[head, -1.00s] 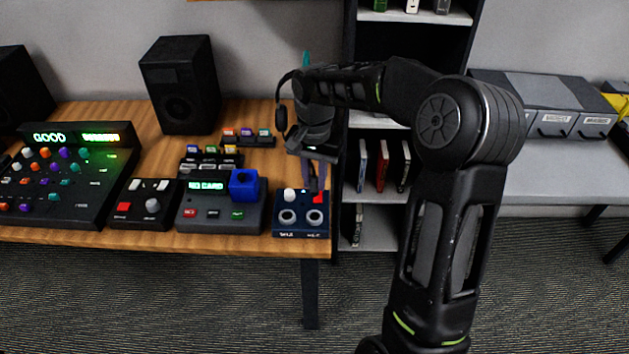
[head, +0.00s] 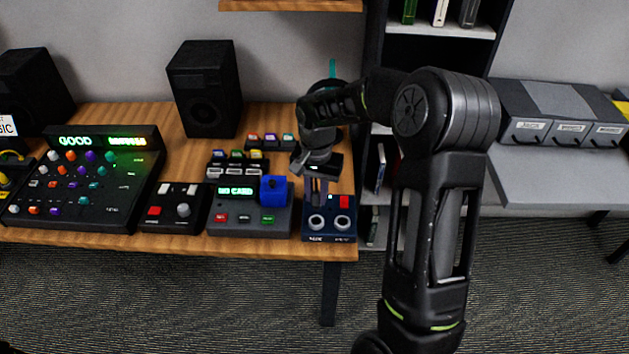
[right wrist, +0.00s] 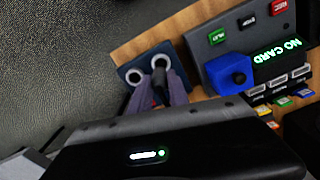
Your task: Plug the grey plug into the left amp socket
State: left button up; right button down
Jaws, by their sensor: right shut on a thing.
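The amp is a small dark blue box (head: 347,232) at the table's front right corner, with two pale ring sockets and a red block on top. The left socket (head: 316,222) sits just below my right gripper (head: 317,203) in the head view. The right wrist view shows my right gripper (right wrist: 158,90) shut on a dark grey plug (right wrist: 159,78). The plug's end overlaps the lower edge of the left socket's ring (right wrist: 160,62); I cannot tell whether it is inside. The right socket (head: 342,222) looks empty. My left gripper is not in view.
A grey card device (head: 249,222) with a blue cube (head: 274,191) stands close left of the amp. A switch box (head: 173,212) and a mixer (head: 92,190) are farther left. A shelf (head: 440,28) stands behind right. Floor lies open in front.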

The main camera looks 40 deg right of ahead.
aim_at(316, 207)
jog(key=shift+w+f, duration=0.15)
jog(key=shift+w, duration=0.2)
jog(key=shift+s+d, duration=0.25)
jog(key=shift+d, duration=0.05)
jog(key=shift+w+a+f, duration=0.1)
jog(key=shift+w+a, duration=0.05)
jog(key=shift+f+b, duration=1.6)
jog(key=shift+f, duration=0.7)
jog(key=shift+f+b, duration=0.5)
jog(key=shift+b, duration=0.15)
jog(key=shift+f, duration=0.35)
jog(key=shift+f+b, duration=0.3)
jog(key=shift+b, duration=0.25)
dwell(0.4)
